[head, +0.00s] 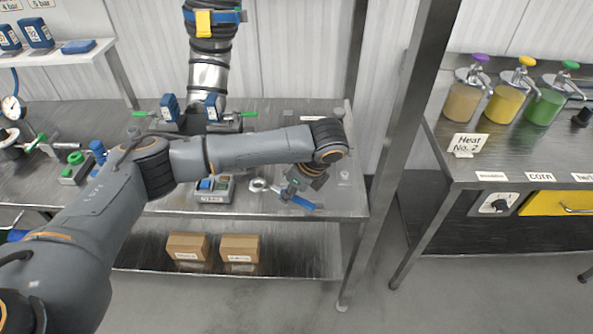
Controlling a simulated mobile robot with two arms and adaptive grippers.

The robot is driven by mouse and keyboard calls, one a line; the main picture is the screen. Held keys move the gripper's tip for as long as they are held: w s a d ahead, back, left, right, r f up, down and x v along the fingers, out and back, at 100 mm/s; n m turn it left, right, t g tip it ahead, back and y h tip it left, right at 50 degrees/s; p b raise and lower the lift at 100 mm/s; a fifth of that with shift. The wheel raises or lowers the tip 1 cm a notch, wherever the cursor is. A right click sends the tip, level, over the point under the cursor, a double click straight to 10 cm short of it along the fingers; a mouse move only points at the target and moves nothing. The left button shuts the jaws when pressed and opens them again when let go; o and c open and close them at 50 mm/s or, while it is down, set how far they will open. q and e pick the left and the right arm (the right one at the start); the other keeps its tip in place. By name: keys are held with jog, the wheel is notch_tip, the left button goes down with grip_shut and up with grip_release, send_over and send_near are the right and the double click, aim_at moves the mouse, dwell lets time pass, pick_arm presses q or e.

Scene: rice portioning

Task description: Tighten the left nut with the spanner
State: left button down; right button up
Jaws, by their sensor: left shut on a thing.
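My left gripper (293,187) hangs over the right part of the steel bench and points down. It is shut on the blue handle of the spanner (303,203). The spanner's silver ring end (258,185) points left, close to a small grey box with blue and green parts. I cannot tell whether the spanner touches the bench. No nut can be made out clearly; any near the pipe's foot are too small or hidden behind my left arm. My right gripper is out of view.
A steel pipe (208,78) with a black hose stands at the back, blue boxes (170,106) and green handles at its foot. The grey box (215,188) sits left of the spanner. A steel post (398,130) stands right of the bench. Cartons (187,247) lie below.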

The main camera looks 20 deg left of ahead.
pick_arm(q)
jog(key=w+f+m+t+b, duration=0.1)
jog(key=m, duration=0.1)
jog(key=w+f+m+h+b, duration=0.1)
jog(key=w+m, duration=0.1)
jog(key=m, duration=0.1)
jog(key=w+f+m+t+b, duration=0.1)
jog(key=w+f+m, duration=0.1)
jog(key=m, duration=0.1)
jog(key=shift+t+h, duration=0.3)
jog(key=shift+h, duration=0.1)
jog(key=shift+r, duration=0.1)
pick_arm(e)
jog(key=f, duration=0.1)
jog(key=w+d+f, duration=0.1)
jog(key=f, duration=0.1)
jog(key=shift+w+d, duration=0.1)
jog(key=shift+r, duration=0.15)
pick_arm(q)
jog(key=shift+p, duration=0.35)
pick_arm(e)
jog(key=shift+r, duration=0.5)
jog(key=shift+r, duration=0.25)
pick_arm(q)
jog(key=shift+p, duration=0.5)
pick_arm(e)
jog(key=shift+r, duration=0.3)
